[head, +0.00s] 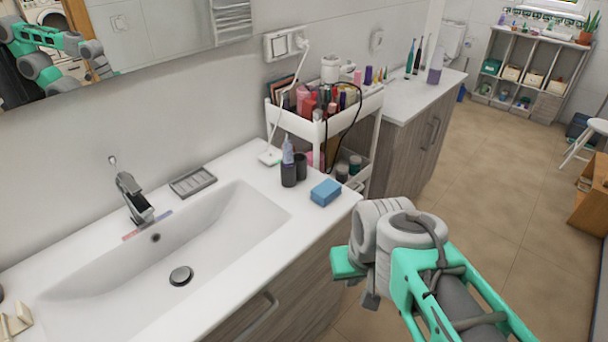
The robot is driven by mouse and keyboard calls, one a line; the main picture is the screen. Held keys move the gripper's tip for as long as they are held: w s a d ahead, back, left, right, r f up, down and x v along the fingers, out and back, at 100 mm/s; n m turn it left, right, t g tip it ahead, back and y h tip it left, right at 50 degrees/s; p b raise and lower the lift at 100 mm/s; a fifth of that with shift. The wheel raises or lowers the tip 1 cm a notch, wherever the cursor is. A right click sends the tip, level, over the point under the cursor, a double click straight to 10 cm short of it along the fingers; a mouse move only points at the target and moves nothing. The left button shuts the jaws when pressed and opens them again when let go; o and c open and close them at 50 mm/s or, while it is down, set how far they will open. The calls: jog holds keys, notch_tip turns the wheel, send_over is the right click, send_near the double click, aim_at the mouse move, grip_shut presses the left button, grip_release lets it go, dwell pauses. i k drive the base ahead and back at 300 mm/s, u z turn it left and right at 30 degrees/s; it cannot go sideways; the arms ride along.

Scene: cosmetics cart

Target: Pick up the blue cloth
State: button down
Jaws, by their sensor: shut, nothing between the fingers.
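The blue cloth (325,192) lies as a small, thick folded block on the right end of the white sink counter, close to the front edge. My gripper (370,299) is at the end of my grey and green arm, at the lower right, in front of the counter. It is apart from the cloth, to its lower right in the picture. The wrist covers much of the gripper and the fingertips are hard to make out. The gripper is shut and empty.
Dark cups (294,170) with a bottle stand just left of the cloth. A soap dish (193,181) and faucet (132,197) are farther left, by the basin (215,240). A loaded white cart (374,103) stands behind the counter's right end. The floor (480,190) at right is open.

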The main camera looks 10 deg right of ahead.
aim_at(328, 191)
jog(key=u, duration=4.4)
jog(key=k, duration=1.85)
jog(key=z, duration=0.95)
jog(key=i, duration=0.5)
jog(key=z, duration=0.05)
